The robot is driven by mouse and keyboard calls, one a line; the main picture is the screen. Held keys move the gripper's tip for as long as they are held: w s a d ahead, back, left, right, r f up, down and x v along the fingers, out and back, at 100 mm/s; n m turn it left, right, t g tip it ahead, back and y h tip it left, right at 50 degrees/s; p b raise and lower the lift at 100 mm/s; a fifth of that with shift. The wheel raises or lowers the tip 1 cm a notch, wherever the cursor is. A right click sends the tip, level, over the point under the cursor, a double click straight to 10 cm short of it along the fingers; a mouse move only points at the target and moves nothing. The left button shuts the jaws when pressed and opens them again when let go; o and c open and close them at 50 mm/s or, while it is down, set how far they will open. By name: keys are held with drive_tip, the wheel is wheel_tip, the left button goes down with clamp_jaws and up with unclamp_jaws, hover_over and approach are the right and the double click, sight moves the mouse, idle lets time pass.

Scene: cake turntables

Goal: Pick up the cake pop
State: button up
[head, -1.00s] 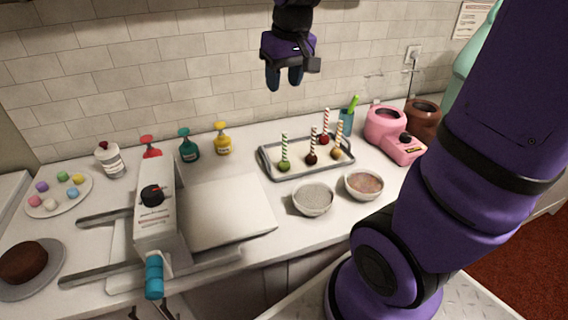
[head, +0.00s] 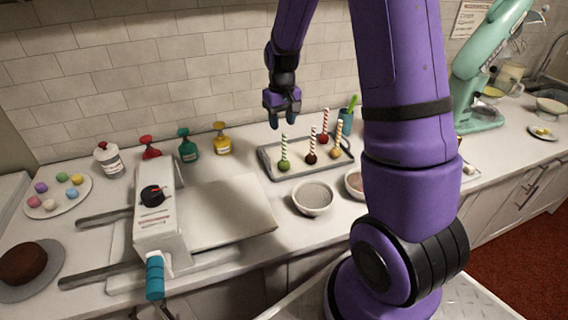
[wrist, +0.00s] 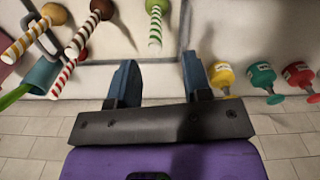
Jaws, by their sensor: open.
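Several cake pops with striped sticks stand upright on a grey-rimmed tray (head: 268,166). The green cake pop (head: 284,165) is at the left, the dark brown one (head: 311,158) in the middle front, the red one (head: 324,138) behind and the golden one (head: 336,152) at the right. My gripper (head: 283,122) is open and empty, above the back left part of the tray. In the wrist view the green cake pop's striped stick (wrist: 156,28) shows beyond the gap between my open fingers (wrist: 160,80). Which cake pop the task means cannot be told.
Two bowls stand in front of the tray; the left one (head: 313,197) is clear and the other is partly behind my arm. A teal cup (head: 346,113) is behind the tray. Red, teal and yellow (head: 222,140) bottles stand left. A white press (head: 158,215) is front left.

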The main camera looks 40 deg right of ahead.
sight(284, 132)
drive_tip(key=shift+s+d+f, duration=0.1)
drive_tip(key=shift+d+f, duration=0.05)
drive_tip(key=shift+f, duration=1.6)
drive_tip(key=shift+s+d+f, duration=0.1)
drive_tip(key=shift+f, duration=1.6)
clamp_jaws()
